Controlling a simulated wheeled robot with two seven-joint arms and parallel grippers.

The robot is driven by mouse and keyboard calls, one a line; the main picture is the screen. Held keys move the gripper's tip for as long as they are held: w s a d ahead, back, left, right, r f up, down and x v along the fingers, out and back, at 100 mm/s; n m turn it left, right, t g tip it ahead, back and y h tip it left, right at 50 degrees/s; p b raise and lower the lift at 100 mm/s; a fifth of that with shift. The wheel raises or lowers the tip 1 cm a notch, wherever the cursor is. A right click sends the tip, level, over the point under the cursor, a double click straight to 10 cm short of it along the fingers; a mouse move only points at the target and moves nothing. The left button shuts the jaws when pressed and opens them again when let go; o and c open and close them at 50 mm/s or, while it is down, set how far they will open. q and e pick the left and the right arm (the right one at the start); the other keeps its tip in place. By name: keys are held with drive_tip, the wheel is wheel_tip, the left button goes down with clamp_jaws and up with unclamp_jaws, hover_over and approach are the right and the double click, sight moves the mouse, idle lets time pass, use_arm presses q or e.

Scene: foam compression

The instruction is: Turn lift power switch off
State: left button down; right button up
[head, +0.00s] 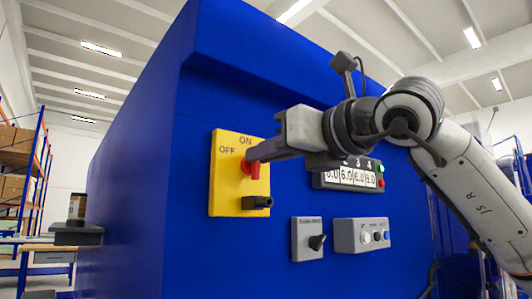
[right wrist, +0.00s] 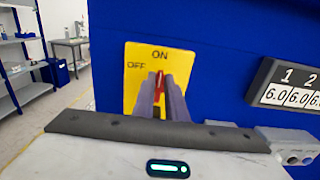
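The red power switch (head: 251,169) is on a yellow plate (head: 228,190) marked ON at the top and OFF to the left, on the blue machine's face. In the right wrist view the red switch handle (right wrist: 159,82) stands upright, towards the ON mark. My right gripper (head: 252,157) is at the switch, its fingers (right wrist: 161,88) on either side of the handle with no clear gap, so it looks shut on it. The fingers hide part of the handle. My left gripper is not in view.
Below the switch a black part (head: 258,202) juts from the plate. A number display (head: 347,178), a grey box with a black knob (head: 307,239) and a button box (head: 362,235) are to the right and below. Shelving (head: 22,180) stands far left.

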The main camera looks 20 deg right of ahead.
clamp_jaws()
drive_tip(key=shift+n, duration=0.3)
drive_tip(key=n, duration=0.2)
drive_tip(key=shift+s+a+n, duration=0.1)
drive_tip(key=shift+a+n, duration=0.1)
drive_tip(key=shift+n, duration=0.2)
drive_tip(key=n, duration=0.1)
drive_tip(key=n+p, duration=0.1)
drive_tip(key=n, duration=0.3)
drive_tip(key=shift+s+a+f, duration=0.1)
drive_tip(key=shift+a+f, duration=0.1)
drive_tip(key=shift+a, duration=0.05)
drive_tip(key=shift+a+f+n+p, duration=0.15)
drive_tip(key=shift+n+p, duration=0.15)
drive_tip(key=shift+n, duration=1.25)
drive_tip(key=shift+f+n+p, duration=0.2)
drive_tip(key=shift+n+p, duration=0.15)
drive_tip(key=shift+n, duration=1.25)
drive_tip(key=shift+a+f+n+p, duration=0.15)
drive_tip(key=shift+n+p, duration=0.15)
drive_tip(key=shift+n, duration=1.25)
drive_tip(key=shift+o, duration=2.3)
unclamp_jaws()
drive_tip(key=shift+d, duration=0.1)
